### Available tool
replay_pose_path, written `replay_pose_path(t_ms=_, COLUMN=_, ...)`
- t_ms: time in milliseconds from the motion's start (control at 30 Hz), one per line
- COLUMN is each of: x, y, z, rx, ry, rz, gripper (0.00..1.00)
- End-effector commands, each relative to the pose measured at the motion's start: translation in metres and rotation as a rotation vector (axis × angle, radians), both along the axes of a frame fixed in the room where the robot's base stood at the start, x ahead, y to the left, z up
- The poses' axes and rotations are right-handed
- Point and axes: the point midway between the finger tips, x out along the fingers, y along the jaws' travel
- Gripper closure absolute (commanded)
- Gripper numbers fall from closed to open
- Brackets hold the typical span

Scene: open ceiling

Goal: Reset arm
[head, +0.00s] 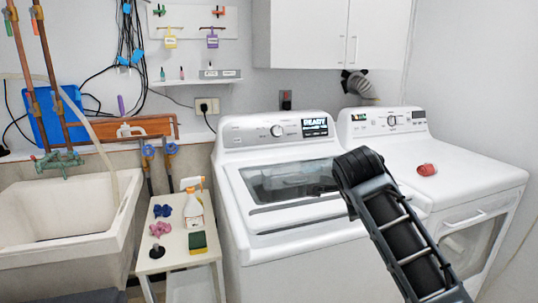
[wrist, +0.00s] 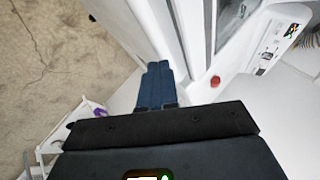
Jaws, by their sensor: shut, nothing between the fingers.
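My gripper (wrist: 157,82) shows in the wrist view as two blue fingers side by side, closed together with nothing between them. It points along the white side of an appliance and touches nothing that I can make out. In the head view my arm (head: 400,235) rises from the lower right in front of the two white machines. Its bent black part is in front of the washer's right side and the dryer's left side. The fingers are not visible in the head view.
A washer (head: 240,190) with a dark glass lid stands beside a dryer (head: 480,180). A small red object (head: 427,169) lies on the dryer top. A small table (head: 165,262) holds a spray bottle (head: 194,210) and sponge (head: 197,242). A sink (head: 60,240) stands left.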

Motion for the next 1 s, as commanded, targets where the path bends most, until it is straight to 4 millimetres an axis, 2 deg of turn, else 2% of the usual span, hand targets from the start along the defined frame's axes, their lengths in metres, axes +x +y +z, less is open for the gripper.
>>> replay_pose_path(t_ms=367, x=-0.025, y=0.024, z=-0.052, rx=0.007, ry=-0.004, rz=0.144, gripper=1.00)
replay_pose_path(t_ms=567, x=-0.055, y=0.044, z=-0.097, rx=0.010, ry=-0.019, rz=0.265, gripper=1.00)
replay_pose_path(t_ms=800, x=-0.124, y=0.072, z=-0.161, rx=-0.014, ry=-0.077, rz=0.456, gripper=1.00)
replay_pose_path(t_ms=1000, x=-0.192, y=0.084, z=-0.196, rx=-0.068, ry=-0.141, rz=0.582, gripper=1.00)
